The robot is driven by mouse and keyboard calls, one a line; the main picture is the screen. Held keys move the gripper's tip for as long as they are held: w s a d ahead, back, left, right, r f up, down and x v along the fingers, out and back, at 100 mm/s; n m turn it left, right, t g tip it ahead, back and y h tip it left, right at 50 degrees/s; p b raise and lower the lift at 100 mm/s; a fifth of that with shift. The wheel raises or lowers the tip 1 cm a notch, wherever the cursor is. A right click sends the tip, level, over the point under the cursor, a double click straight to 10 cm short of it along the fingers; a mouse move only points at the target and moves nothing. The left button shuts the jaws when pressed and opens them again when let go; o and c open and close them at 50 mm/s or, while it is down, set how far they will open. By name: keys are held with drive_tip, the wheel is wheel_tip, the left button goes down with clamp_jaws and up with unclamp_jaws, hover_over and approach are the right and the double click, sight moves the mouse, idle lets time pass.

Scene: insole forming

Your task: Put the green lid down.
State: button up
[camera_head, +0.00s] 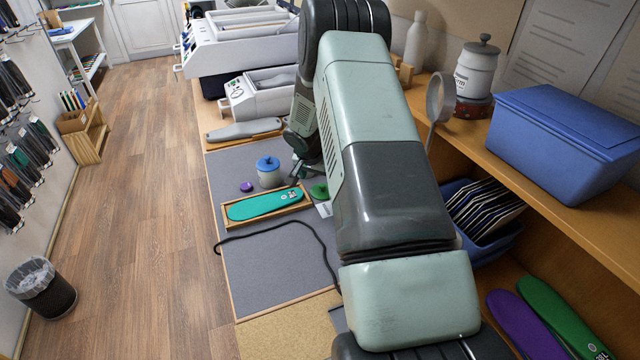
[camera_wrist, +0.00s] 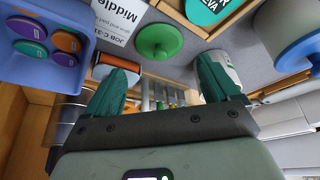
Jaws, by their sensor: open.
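The green lid (camera_wrist: 159,42) lies knob up on the grey mat in the wrist view, just beyond my fingertips. In the head view the green lid (camera_head: 319,190) shows beside my arm, right of the wooden tray. My gripper (camera_wrist: 165,80) is open, its two teal fingers spread wide with nothing held between them. The lid is apart from both fingers. A white pot (camera_wrist: 228,62) stands behind the right finger in the wrist view and is partly hidden by it. In the head view my arm hides most of the gripper area.
A pot with a blue lid (camera_head: 268,165) and a purple lid (camera_head: 246,187) are left of the green lid. A teal insole (camera_head: 262,204) lies in a wooden tray (camera_head: 226,222). A white card (camera_wrist: 118,22) lies near the lid. A blue bin (camera_wrist: 75,85) holds several round pieces.

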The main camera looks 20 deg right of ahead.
drive_tip(key=s+a+r+n, duration=0.1)
drive_tip(key=s+a+r, duration=0.3)
drive_tip(key=r, duration=0.6)
drive_tip(key=s+a+r+n+t, duration=0.1)
drive_tip(key=s+r, duration=0.4)
drive_tip(key=r, duration=0.5)
drive_tip(key=s+a+r+n, duration=0.25)
drive_tip(key=s+r, duration=0.25)
drive_tip(key=r, duration=0.5)
drive_tip(key=s+a+r+n+y, duration=0.1)
drive_tip(key=s+a+r+n, duration=0.1)
drive_tip(key=s, duration=1)
drive_tip(key=s+a+r+n+t+y, duration=0.1)
drive_tip(key=s+a+r, duration=0.4)
drive_tip(key=s, duration=0.8)
drive_tip(key=shift+a+r+n+y, duration=0.2)
drive_tip(key=shift+a+n+y, duration=0.4)
drive_tip(key=shift+a+n, duration=0.35)
